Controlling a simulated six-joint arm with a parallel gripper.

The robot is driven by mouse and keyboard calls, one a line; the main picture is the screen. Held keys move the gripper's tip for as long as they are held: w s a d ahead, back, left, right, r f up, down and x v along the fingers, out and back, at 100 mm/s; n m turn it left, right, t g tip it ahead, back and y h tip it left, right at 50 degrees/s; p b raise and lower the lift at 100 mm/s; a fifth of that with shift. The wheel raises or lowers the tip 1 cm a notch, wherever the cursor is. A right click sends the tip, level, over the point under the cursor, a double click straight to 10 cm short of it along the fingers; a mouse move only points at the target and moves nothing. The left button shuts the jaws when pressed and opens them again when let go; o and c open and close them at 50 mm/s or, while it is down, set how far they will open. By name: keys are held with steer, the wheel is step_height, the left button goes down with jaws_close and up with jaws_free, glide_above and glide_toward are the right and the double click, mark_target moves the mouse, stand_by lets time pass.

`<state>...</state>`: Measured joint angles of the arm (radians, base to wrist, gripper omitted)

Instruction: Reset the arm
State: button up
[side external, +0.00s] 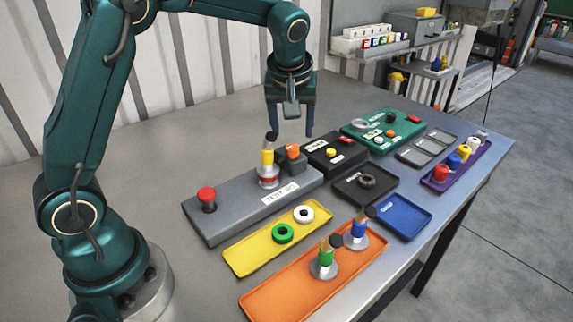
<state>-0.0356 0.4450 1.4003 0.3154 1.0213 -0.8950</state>
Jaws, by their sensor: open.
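My gripper (290,118) points straight down, open, above the back of the table. Nothing shows between its fingers. Below it, a yellow and white cylinder with a red band (267,168) stands upright on the grey test unit (240,207). A small dark piece (271,136) sits at the cylinder's top, just left of my left finger. I cannot tell how far the fingers are from the cylinder in depth.
A red button (207,196) is on the unit's left end. A yellow tray (243,258) holds green and white rings. An orange tray (285,300) holds two upright cylinders. Black, green, grey, blue (404,225) and purple trays fill the right. The table's back left is clear.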

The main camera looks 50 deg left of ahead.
steer(key=s+d+r+m+t+h, duration=0.1)
steer(key=s+d+r+m+t, duration=0.15)
steer(key=s+r, duration=0.65)
steer(key=s+d+f+m+h, duration=0.1)
steer(key=s+d+f+m, duration=0.1)
steer(key=s, duration=0.4)
steer(key=s+d+f+m+h, duration=0.1)
steer(key=s+d+f+m, duration=0.1)
steer(key=s+f+m, duration=0.2)
steer(key=shift+s+d+f+m, duration=0.15)
steer(key=shift+s+d+m, duration=0.2)
steer(key=shift+s, duration=0.6)
